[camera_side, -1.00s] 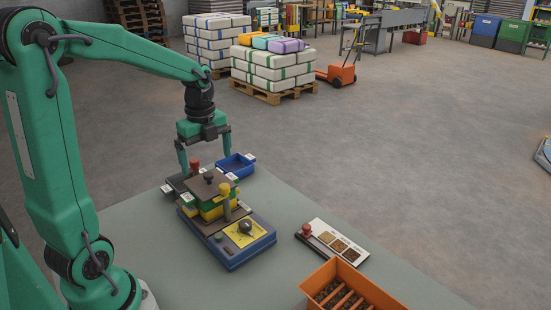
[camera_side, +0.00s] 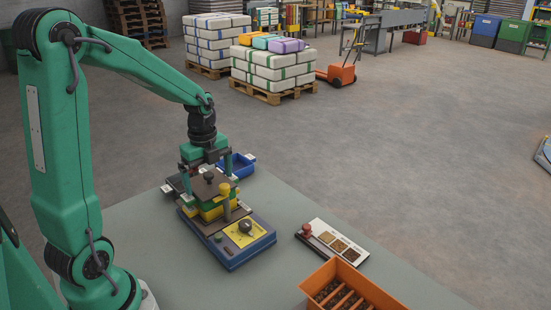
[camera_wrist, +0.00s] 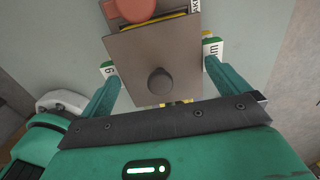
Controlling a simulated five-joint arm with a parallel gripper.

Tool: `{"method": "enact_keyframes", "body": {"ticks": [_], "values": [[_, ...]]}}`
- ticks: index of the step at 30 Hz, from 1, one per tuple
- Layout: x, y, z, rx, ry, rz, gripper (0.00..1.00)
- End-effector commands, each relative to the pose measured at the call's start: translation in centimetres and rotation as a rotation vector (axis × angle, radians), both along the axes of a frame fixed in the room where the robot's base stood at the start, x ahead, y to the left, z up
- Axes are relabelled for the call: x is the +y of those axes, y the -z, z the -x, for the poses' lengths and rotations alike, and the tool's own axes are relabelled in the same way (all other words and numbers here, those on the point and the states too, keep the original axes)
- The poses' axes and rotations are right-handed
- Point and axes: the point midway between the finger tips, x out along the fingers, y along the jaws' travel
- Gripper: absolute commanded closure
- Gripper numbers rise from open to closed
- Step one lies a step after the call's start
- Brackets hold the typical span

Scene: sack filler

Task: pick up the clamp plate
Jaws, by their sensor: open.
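The clamp plate (camera_side: 199,187) is a flat grey-brown plate with a dark round knob (camera_wrist: 160,81) standing up from it. It lies on top of a green and yellow stack (camera_side: 212,211) on the blue-edged base. In the wrist view the plate (camera_wrist: 145,52) fills the upper middle. My gripper (camera_side: 207,174) is open above the plate, with its green fingers on either side. The wrist view shows my gripper (camera_wrist: 160,68) with a finger at the left and right of the plate and the knob between them. Nothing is held. Finger height against the plate is hard to tell.
A yellow post (camera_side: 225,197) stands close at the plate's front right. A blue bin (camera_side: 240,165) is just behind. The yellow panel with a black dial (camera_side: 246,229) is in front. A sample board (camera_side: 338,243) and an orange crate (camera_side: 325,272) stand right; table between is clear.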

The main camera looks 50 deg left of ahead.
Motion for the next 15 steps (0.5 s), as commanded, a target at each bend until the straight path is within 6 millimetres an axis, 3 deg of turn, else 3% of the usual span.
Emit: {"method": "enact_keyframes", "body": {"ticks": [13,15], "values": [[0.0,-0.03,-0.01,0.0,0.0,0.0,0.0],[0.0,-0.03,-0.01,0.0,0.0,0.0,0.14]]}}
